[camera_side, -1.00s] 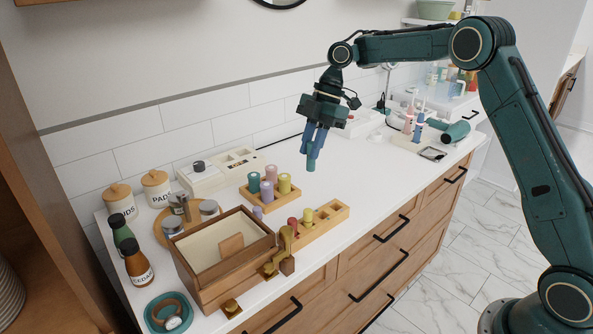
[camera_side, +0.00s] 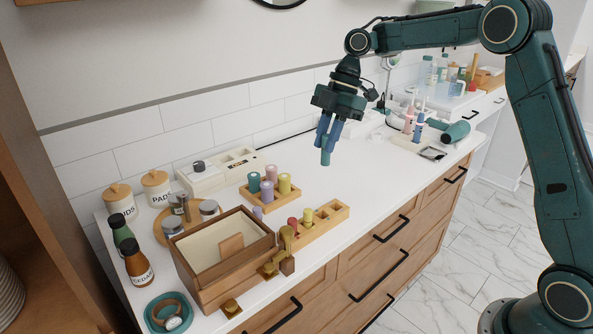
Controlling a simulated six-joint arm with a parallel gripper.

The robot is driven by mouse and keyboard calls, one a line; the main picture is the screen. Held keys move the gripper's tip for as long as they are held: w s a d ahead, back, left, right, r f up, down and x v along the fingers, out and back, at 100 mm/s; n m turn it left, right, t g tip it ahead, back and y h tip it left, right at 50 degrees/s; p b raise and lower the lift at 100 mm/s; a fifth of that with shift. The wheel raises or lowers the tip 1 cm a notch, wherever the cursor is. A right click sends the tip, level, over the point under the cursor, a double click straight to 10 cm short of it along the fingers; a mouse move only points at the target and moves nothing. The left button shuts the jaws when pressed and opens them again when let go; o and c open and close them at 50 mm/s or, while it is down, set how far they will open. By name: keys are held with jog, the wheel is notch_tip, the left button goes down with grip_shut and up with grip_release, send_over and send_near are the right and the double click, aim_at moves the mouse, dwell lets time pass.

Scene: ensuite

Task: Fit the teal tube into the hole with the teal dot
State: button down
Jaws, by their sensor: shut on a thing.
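My gripper (camera_side: 328,138) is shut on a teal tube (camera_side: 325,157), which hangs roughly upright below the blue fingers, above the white counter. It is clear of both racks. The front wooden rack (camera_side: 318,229) holds a red tube (camera_side: 292,223) and a yellow tube (camera_side: 308,216) and has open holes toward its right end. The back wooden rack (camera_side: 262,205) holds several tubes, among them another teal one (camera_side: 254,182), mauve ones and a yellow-green one (camera_side: 284,184). The teal dot is too small to make out.
An open wooden box (camera_side: 215,285) with brass fittings stands left of the front rack. White organizers (camera_side: 203,182) and lidded jars (camera_side: 157,187) line the wall. Toothbrushes (camera_side: 408,120) and a teal hair dryer (camera_side: 455,132) lie to the right. The counter (camera_side: 370,180) right of the racks is clear.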

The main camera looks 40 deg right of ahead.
aim_at(318, 217)
notch_tip(318, 217, down, 18)
jog(key=shift+r, duration=0.2)
dwell(0.8)
jog(key=shift+f, duration=0.1)
jog(key=c, duration=1.3)
grip_release()
jog(key=v, duration=1.2)
jog(key=shift+r, duration=0.25)
